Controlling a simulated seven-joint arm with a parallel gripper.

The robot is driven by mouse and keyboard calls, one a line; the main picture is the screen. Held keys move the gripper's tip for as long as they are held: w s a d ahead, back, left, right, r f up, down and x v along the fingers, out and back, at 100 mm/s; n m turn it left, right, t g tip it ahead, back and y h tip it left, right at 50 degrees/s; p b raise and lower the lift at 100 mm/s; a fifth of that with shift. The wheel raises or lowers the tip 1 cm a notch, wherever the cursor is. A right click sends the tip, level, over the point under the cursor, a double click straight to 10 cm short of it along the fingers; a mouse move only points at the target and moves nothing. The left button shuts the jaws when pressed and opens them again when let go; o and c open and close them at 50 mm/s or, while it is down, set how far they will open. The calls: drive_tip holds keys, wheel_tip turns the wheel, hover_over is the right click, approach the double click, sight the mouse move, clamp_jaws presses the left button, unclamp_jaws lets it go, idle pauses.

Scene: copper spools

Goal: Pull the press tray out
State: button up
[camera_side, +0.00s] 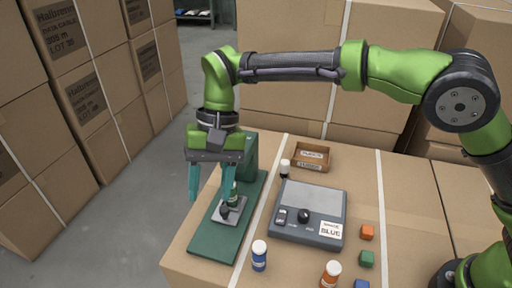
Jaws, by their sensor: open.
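The green press (252,158) stands at the left of the cardboard surface, with a long green base plate (211,238). A small grey metal tray (236,214) lies on the base plate under my gripper, with a dark knob (225,210) on it. A green item stands on or just behind the tray, partly hidden. My gripper (212,197) points down over the base plate with its two teal fingers apart. One finger is left of the tray and the other is near the knob. Whether a finger touches the knob I cannot tell.
A grey device (310,214) labelled BLUE stands to the right. A small box (311,157) is behind.

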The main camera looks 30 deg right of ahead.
sight(224, 209)
drive_tip(key=w+d+r+m+t+h, duration=0.1)
drive_tip(key=w+d+r+t+h, duration=0.2)
drive_tip(key=w+d, duration=0.15)
drive_tip(key=f, duration=1.6)
drive_tip(key=shift+w+a+f, duration=0.25)
drive_tip(key=shift+w+a, duration=0.05)
drive_tip(key=shift+a, duration=0.05)
clamp_jaws()
